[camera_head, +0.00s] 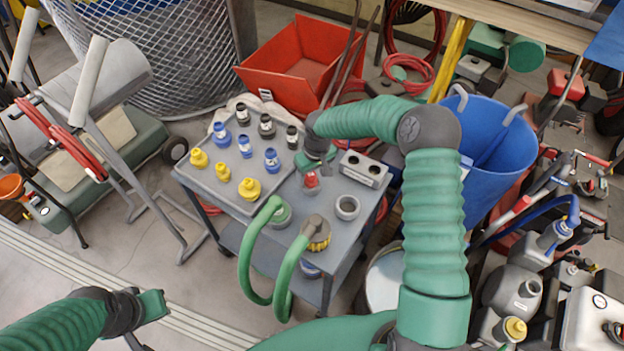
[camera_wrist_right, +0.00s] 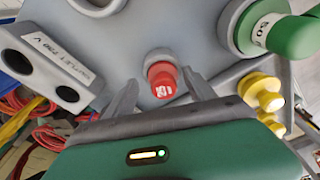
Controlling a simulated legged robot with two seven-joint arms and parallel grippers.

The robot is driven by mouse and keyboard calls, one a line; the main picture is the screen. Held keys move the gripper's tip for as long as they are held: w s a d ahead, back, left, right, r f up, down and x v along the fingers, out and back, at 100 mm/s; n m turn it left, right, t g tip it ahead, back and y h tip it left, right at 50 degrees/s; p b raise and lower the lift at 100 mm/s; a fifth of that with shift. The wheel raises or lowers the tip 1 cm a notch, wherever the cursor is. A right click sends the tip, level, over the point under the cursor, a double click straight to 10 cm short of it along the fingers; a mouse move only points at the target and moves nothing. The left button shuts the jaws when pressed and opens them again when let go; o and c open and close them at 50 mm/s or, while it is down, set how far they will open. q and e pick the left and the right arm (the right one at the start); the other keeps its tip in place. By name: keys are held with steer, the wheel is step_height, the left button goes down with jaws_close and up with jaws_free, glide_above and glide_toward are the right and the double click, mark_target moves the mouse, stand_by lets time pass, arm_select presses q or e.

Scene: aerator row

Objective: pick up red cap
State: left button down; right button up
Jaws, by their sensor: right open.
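The red cap (camera_head: 311,180) stands on the grey top of the cart (camera_head: 330,235), just right of the tray of fittings. It also shows in the right wrist view (camera_wrist_right: 163,80), with white print on its side and a grey part behind it. My right gripper (camera_wrist_right: 162,84) is open, with one finger on each side of the red cap in that view. Whether the fingers touch it I cannot tell. In the head view my right gripper (camera_head: 314,170) is above the cap and partly hides it. My left gripper (camera_head: 150,307) is low at the left, away from the cart.
A grey tray (camera_head: 222,190) holds several yellow, blue and black fittings. A two-hole block (camera_head: 363,168) and a grey ring (camera_head: 347,208) are right of the cap. A green hose (camera_head: 247,262) loops over the cart's front. A blue bin (camera_head: 495,150) stands to the right.

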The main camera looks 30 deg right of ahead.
steer(key=shift+s+a+r, duration=0.1)
steer(key=shift+a+r, duration=0.1)
steer(key=shift+a, duration=0.2)
steer(key=c, duration=1.4)
steer(key=shift+d, duration=0.2)
